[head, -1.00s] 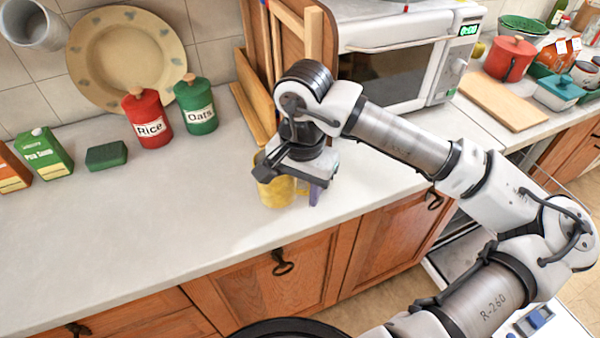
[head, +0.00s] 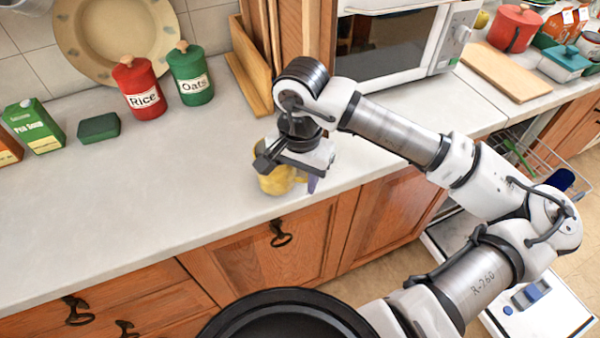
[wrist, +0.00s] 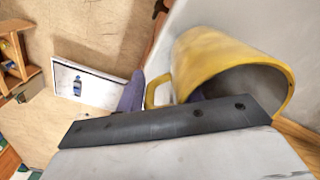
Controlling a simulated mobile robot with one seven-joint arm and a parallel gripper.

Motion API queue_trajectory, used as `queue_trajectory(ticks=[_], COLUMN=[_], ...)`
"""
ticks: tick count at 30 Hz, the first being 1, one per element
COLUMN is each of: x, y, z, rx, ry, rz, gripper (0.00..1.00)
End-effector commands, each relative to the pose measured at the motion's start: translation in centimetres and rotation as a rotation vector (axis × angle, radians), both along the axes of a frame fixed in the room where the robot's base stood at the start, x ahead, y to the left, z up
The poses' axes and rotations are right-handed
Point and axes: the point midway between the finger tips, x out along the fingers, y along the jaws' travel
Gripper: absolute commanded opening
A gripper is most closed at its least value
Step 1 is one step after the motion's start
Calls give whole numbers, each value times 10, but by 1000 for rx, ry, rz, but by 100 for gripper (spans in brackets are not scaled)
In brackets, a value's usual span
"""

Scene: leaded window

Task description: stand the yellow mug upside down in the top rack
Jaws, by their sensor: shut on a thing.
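The yellow mug (head: 276,181) is at my gripper (head: 297,178), near the front edge of the counter. My gripper is shut on the mug on its handle side; one purple finger shows just outside the handle. In the wrist view the mug (wrist: 205,58) lies on its side in the picture, its open mouth towards the lower right, beside my gripper (wrist: 160,98). Whether it touches the counter cannot be told. A wire rack (head: 540,150) shows at the right behind my arm, with a blue item and something green in it; my arm hides part of it.
The counter (head: 150,190) is clear left of the mug. Rice (head: 142,92) and oats (head: 190,76) canisters, a green sponge (head: 98,128) and cartons stand behind. A microwave (head: 395,55) and a cutting board (head: 505,72) are further right. An open door (head: 545,312) lies low at right.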

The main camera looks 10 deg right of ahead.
Motion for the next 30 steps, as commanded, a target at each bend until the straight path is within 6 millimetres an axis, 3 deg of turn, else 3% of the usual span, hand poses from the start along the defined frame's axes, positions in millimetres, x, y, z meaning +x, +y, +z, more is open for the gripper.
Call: queue_trajectory(ticks=[27, 28, 30], x=[0, 0, 0], y=[0, 0, 0], z=[-10, -9, -9], rx=[1, 1, 1], ry=[-1, -1, -1], rz=[0, 0, 0], gripper=[0, 39, 48])
